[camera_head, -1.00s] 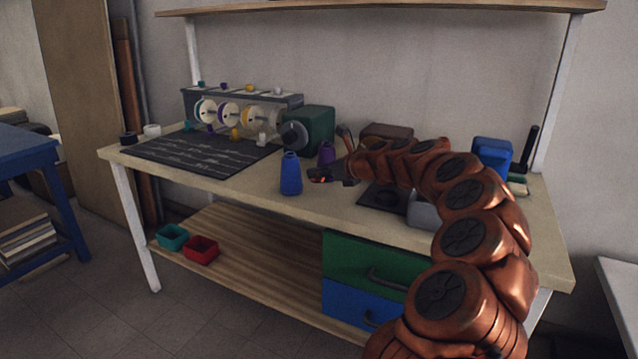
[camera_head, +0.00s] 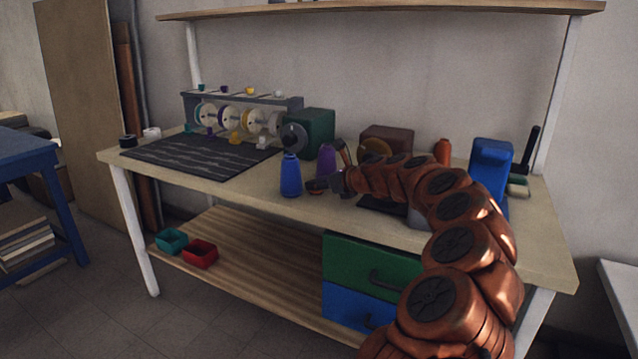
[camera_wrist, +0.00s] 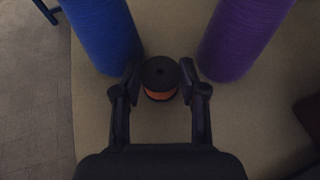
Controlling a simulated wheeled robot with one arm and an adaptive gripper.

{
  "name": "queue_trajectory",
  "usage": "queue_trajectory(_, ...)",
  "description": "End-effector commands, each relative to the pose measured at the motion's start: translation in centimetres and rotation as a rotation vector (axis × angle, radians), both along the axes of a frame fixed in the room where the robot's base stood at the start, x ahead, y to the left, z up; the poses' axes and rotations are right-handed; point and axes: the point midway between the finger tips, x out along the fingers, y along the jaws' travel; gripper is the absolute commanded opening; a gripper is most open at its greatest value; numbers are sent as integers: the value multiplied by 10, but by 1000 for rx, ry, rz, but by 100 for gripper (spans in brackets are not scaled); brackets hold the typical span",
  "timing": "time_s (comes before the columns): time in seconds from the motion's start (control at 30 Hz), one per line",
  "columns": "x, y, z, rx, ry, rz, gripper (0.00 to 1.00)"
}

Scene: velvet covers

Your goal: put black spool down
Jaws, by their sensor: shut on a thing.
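The black spool (camera_wrist: 160,72) has an orange band below its dark top. In the wrist view it stands upright between the two fingers of my gripper (camera_wrist: 160,84), which is shut on it. In the head view my gripper (camera_head: 326,184) is low over the workbench, with the spool (camera_head: 315,187) at its tip, small and partly hidden. I cannot tell whether the spool touches the bench top. A blue thread cone (camera_head: 290,178) stands close to the left of the spool and a purple cone (camera_head: 326,160) stands behind it to the right.
The bench top (camera_head: 245,180) is bare to the left of the blue cone. A black mat (camera_head: 200,154) lies farther left, before a rack of reels (camera_head: 240,100). A green machine (camera_head: 318,130) stands behind the cones. A blue container (camera_head: 490,165) stands at the right.

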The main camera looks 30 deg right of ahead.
Motion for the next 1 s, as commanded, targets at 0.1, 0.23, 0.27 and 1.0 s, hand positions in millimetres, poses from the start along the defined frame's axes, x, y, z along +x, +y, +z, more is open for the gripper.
queue_trajectory(0.1, 0, 0, 0, 0, 0, 0, 51)
queue_trajectory(0.23, 0, 0, 0, 0, 0, 0, 65)
queue_trajectory(0.27, 0, 0, 0, 0, 0, 0, 67)
queue_trajectory(1.0, -42, -12, 23, 0, -1, -3, 67)
